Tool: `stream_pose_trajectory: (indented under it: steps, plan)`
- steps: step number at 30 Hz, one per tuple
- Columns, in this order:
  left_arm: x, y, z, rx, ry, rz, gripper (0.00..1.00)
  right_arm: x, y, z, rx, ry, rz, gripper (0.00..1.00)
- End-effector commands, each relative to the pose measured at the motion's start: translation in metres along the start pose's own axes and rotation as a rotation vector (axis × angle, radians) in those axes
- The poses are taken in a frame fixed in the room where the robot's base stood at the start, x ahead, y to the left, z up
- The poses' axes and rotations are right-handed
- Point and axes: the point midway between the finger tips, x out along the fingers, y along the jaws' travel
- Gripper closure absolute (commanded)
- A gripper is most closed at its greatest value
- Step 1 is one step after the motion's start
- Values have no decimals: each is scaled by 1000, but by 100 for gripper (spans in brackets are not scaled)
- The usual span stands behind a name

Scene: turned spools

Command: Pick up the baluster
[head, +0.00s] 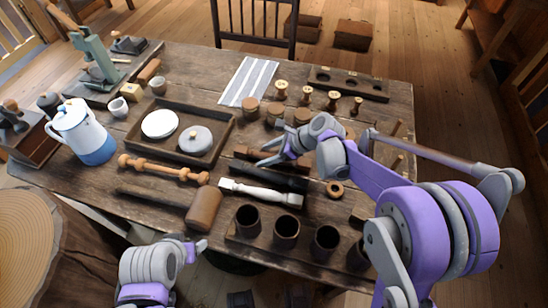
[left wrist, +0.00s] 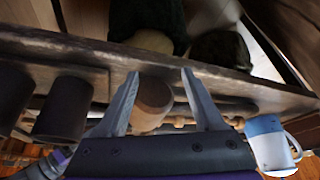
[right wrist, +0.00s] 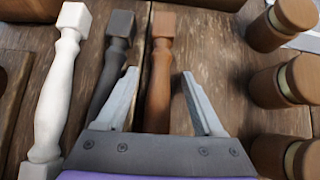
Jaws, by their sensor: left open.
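Three balusters lie side by side in the right wrist view: a white one (right wrist: 58,90), a dark grey one (right wrist: 112,65) and a reddish-brown one (right wrist: 161,75). In the head view the white baluster (head: 262,194) lies nearest the front, with the dark one (head: 268,177) behind it. The brown one there is partly covered by my right gripper (head: 266,153). My right gripper is open, its fingers on either side of the brown baluster in its wrist view; contact cannot be told. My left gripper (head: 196,244) is open and empty, off the table's front edge.
A mallet (head: 204,209) and a pale turned piece (head: 163,169) lie left of the balusters. Dark cups (head: 286,231) stand in front. A tray with plates (head: 228,135), a blue-white jug (head: 85,132) and several small spools (head: 281,89) stand around. The striped cloth (head: 249,82) is bare.

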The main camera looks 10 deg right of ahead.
Motion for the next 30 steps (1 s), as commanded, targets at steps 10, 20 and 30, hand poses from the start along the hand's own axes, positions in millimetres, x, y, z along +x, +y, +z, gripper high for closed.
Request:
stream_pose_trajectory:
  steps: [10, 20, 30]
  plan:
    - [0, 0, 0, 0, 0, 0, 31, 0, 0, 0, 0, 0, 0, 94]
    - [0, 0, 0, 0, 0, 0, 31, -1, 0, 0, 0, 0, 0, 100]
    - [-7, 0, -4, 0, 3, 0, 31, -30, 0, 29, -1, 0, 0, 100]
